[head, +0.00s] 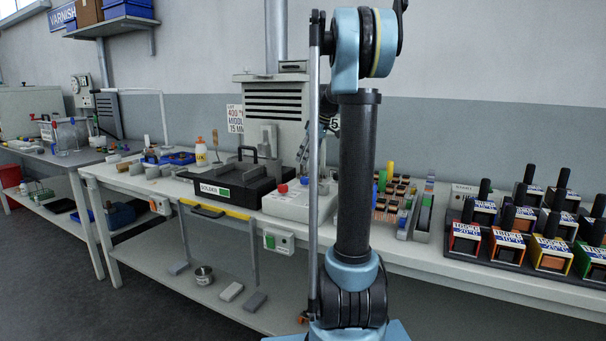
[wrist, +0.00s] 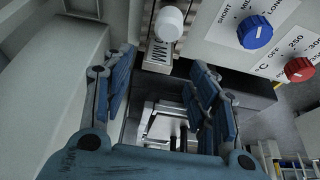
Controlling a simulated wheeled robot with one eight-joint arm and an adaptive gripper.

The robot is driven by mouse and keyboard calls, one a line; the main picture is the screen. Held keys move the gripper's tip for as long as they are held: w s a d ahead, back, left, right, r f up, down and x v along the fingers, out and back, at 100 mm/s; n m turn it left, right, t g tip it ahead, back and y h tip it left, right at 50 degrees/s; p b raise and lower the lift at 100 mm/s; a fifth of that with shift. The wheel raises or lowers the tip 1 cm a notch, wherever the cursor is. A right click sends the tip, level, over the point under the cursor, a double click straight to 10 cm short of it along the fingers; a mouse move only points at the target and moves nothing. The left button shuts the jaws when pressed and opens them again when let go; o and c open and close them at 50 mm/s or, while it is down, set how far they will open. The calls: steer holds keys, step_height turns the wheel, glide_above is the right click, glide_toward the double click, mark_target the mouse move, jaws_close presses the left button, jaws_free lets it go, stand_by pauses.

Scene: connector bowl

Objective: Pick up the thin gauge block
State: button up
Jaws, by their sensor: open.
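My gripper (wrist: 164,62) is open in the wrist view, its two blue fingers apart, with nothing clearly held between them. In the head view my arm's upright column hides most of the gripper area. I cannot tell which thing, if any, is the thin gauge block.
A white control box (head: 298,203) stands on the bench; its blue knob (wrist: 254,32) and red knob (wrist: 299,69) are close to the gripper's right. A black solder tray (head: 233,184) is left of it. Labelled coloured boxes (head: 510,247) crowd the right end.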

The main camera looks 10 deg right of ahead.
mark_target(304, 170)
steer(key=shift+d+x, duration=0.15)
steer(key=shift+x, duration=0.85)
steer(key=shift+d+x, duration=0.1)
steer(key=shift+x, duration=0.9)
jaws_close()
